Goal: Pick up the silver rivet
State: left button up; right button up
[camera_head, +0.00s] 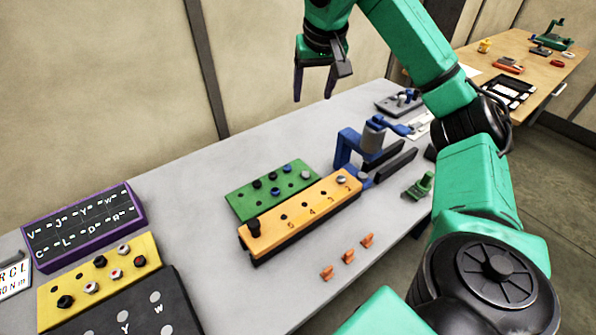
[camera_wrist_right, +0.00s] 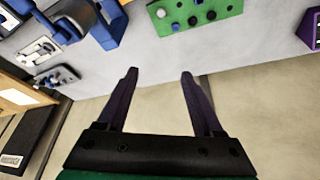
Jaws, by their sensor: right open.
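A silver-headed rivet (camera_head: 341,180) sits at the right end of the orange numbered bar (camera_head: 300,217). Another silver-grey head (camera_head: 305,175) sits on the green board (camera_head: 240,203) behind it; one also shows in the right wrist view (camera_wrist_right: 161,13). I cannot tell which is the task's silver rivet. My right gripper (camera_head: 314,92) is open and empty, raised above the back of the table, well away from both. Its two dark fingers (camera_wrist_right: 160,73) point toward the table edge in the wrist view. My left gripper is not in view.
A blue clamp tool (camera_head: 347,147) stands beside the orange bar. A grey rack (camera_head: 395,104) with pegs is at the back right. Several orange clips (camera_head: 348,256) lie in front. A purple-framed panel (camera_head: 85,225) and yellow block (camera_head: 100,280) are at left. Bare table lies behind the green board.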

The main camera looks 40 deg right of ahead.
notch_tip(320, 180, down, 8)
jog(key=b, duration=1.5)
send_near(306, 173)
jog(key=x, duration=0.8)
jog(key=shift+w+f, duration=0.1)
jog(key=shift+f, duration=0.2)
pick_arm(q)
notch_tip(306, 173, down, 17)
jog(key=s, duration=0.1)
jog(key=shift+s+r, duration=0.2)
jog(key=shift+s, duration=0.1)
pick_arm(e)
jog(key=shift+r, duration=0.1)
grip_shut()
